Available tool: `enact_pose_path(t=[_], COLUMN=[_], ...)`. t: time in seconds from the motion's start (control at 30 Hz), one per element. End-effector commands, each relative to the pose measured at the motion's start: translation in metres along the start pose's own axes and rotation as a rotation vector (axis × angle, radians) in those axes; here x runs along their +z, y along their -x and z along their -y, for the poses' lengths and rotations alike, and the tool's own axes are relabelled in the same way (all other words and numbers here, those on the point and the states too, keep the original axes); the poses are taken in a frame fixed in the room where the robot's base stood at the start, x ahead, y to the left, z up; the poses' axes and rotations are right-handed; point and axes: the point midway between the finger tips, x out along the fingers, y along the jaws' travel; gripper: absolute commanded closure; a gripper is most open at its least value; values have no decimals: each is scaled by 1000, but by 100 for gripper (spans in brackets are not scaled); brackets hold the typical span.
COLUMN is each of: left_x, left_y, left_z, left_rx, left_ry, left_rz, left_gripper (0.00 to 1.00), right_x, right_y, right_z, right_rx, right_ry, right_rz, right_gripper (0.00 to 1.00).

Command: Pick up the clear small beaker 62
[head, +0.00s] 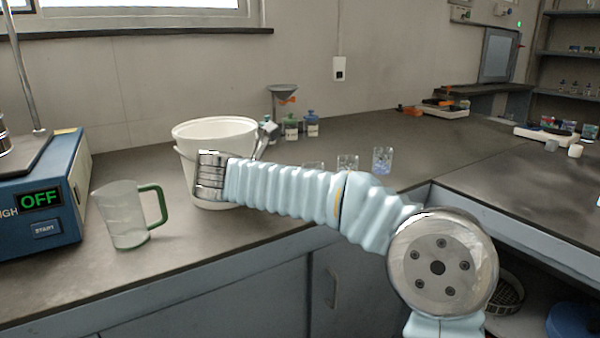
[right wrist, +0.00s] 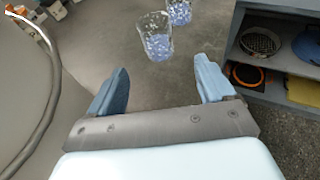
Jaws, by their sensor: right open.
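Several small clear beakers stand on the dark bench, and no number is readable on any of them. In the head view one with bluish contents (head: 382,161) stands beyond my right arm, another (head: 347,163) is left of it, and a third (head: 313,166) is mostly hidden by the arm. In the right wrist view a clear beaker with blue bits (right wrist: 155,37) is upright ahead of my right gripper (right wrist: 161,68), apart from its fingers. A second beaker (right wrist: 179,11) is farther off. My right gripper is open and empty. My left gripper is not in view.
A white bucket (head: 214,129) with a wire handle (right wrist: 50,85) stands close beside my right gripper. A clear jug with a green handle (head: 126,215) and a blue shaker base (head: 45,190) are at left. Small bottles (head: 291,127) stand behind.

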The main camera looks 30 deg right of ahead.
Motion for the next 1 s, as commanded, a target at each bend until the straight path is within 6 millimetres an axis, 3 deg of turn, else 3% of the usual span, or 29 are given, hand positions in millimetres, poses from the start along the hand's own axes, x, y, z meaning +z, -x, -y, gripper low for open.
enact_pose_path(t=[0.17, 0.4, 1.0], left_x=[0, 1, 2], left_y=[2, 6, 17], left_z=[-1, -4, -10], left_rx=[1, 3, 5], left_ry=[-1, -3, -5], left_rz=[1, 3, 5], left_gripper=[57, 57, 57], right_x=[0, 1, -2], right_y=[-17, -68, -138], right_z=[0, 0, 0], right_rx=[-4, -3, 0], right_ry=[1, 2, 2], right_rz=[0, 0, 1], right_gripper=[18, 18, 18])
